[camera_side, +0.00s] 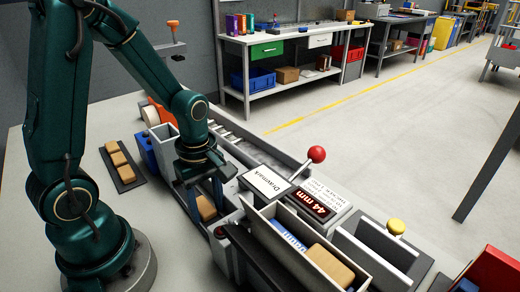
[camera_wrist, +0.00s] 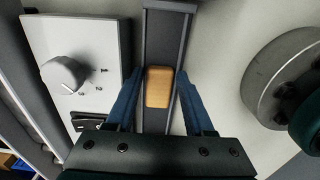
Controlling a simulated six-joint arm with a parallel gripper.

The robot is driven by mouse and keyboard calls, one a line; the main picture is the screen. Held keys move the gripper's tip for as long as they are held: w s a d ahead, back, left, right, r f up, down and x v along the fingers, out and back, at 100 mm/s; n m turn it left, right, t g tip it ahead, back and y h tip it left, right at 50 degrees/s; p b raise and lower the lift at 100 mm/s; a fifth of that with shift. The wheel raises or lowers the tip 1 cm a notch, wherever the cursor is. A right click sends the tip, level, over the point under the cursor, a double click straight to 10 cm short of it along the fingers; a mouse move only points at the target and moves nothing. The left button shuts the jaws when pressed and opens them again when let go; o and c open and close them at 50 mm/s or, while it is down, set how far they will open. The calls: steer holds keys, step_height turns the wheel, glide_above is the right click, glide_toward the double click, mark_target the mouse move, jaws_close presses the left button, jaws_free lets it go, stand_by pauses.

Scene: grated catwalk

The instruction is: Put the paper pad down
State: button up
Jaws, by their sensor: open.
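A tan rounded block (camera_side: 206,207), the likely paper pad, lies in a narrow grey channel (camera_side: 185,196) below my arm. It also shows in the wrist view (camera_wrist: 159,88), flat in the dark channel (camera_wrist: 163,35). My gripper (camera_side: 205,203) is open around it. In the wrist view the two blue fingers of my gripper (camera_wrist: 160,74) stand on either side of the block, with a gap on both sides. The block's underside is hidden, and I cannot tell the fingertips' exact height.
Several tan blocks (camera_side: 118,158) lie on a dark tray (camera_side: 128,184) at left. A bin (camera_side: 262,222) at front right holds a blue pack (camera_side: 288,238) and a tan block (camera_side: 330,265).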

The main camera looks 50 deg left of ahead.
mark_target(208, 211)
step_height(208, 211, up, 12)
steer(key=s+d+r+m+t, duration=0.1)
steer(key=s+d+m+t, duration=0.1)
steer(key=m, duration=0.7)
steer(key=s+d+r+m+t, duration=0.1)
steer(key=s+d+m+t, duration=0.1)
steer(key=m, duration=0.7)
steer(key=shift+d+r+t, duration=0.15)
steer(key=shift+d+t, duration=0.3)
steer(key=shift+t, duration=0.35)
steer(key=shift+o, duration=0.4)
steer(key=o, duration=0.7)
